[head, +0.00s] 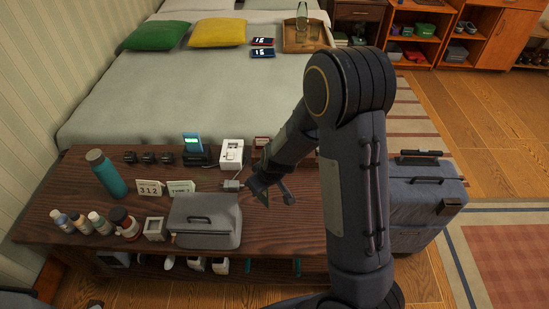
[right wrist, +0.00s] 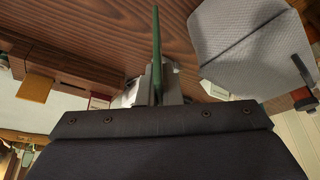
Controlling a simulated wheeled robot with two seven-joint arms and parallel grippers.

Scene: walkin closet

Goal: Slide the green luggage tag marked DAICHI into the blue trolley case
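The blue trolley case (head: 425,195) stands at the right end of the dark wooden bench, with a dark handle on its top. My right gripper (head: 236,185) is low over the bench, just behind the grey soft case, left of the trolley case and apart from it. In the right wrist view my right gripper (right wrist: 158,90) is shut on a thin green piece (right wrist: 158,45), seen edge-on, which looks like the green luggage tag. Its marking cannot be read. My right arm hides the bench's right end and part of the trolley case. My left gripper is not in view.
On the bench (head: 290,220) are a grey soft case (head: 205,220), a teal bottle (head: 107,173), several small bottles, a card marked 312 (head: 149,188) and a white box (head: 232,153). A bed (head: 190,90) stands behind. Open floor lies right of the trolley case.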

